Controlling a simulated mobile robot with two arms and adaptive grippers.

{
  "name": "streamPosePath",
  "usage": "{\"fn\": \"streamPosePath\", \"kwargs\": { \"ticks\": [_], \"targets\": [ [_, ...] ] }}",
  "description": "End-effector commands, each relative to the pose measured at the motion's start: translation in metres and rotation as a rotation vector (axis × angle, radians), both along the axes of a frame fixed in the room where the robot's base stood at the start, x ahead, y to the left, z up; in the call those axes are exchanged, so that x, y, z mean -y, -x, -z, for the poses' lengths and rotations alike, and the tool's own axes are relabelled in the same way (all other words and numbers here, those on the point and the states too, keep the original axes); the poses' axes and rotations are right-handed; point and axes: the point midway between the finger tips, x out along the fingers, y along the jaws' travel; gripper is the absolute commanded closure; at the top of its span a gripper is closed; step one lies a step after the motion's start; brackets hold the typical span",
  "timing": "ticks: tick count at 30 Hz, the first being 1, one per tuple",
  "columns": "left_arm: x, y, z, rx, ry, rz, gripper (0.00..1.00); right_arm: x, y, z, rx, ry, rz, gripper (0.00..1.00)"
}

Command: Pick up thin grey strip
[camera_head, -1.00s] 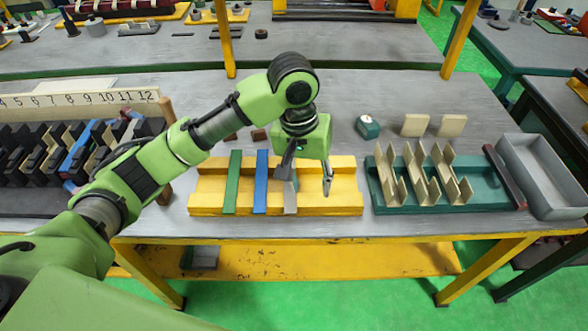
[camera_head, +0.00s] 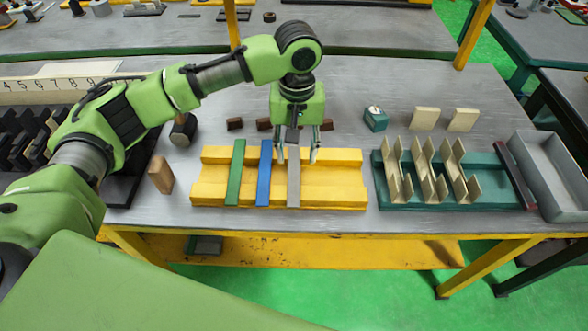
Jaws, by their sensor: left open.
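The thin grey strip (camera_head: 294,183) lies across the yellow block (camera_head: 338,188), to the right of the blue strip (camera_head: 265,174) and the green strip (camera_head: 236,174). My left gripper (camera_head: 298,158) points down over the far part of the grey strip, its two fingers spread to either side of it in the picture. It is open and holds nothing. The far end of the grey strip is partly hidden by the gripper. I cannot tell how high the fingertips are above the block. My right gripper does not show.
To the right stands a teal tray (camera_head: 490,196) with several beige folded pieces, beside a grey bin (camera_head: 548,165).

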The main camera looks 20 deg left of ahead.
Motion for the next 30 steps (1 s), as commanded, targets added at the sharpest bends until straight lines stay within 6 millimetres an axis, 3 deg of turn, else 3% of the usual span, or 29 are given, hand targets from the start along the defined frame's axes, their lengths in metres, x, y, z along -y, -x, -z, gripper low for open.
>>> {"fn": "streamPosePath", "kwargs": {
  "ticks": [12,20,24,30],
  "targets": [
    [-0.007,-0.002,0.049,-0.001,-0.001,0.001,0.60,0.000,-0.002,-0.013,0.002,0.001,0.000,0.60],
    [-0.007,-0.002,0.053,0.001,0.000,0.002,0.60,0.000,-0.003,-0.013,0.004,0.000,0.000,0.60],
    [-0.007,-0.002,0.053,0.001,0.000,0.002,0.94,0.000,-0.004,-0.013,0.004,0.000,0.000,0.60],
    [-0.007,-0.003,0.052,0.001,0.000,0.002,0.97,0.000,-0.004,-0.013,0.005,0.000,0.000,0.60]
  ]
}}
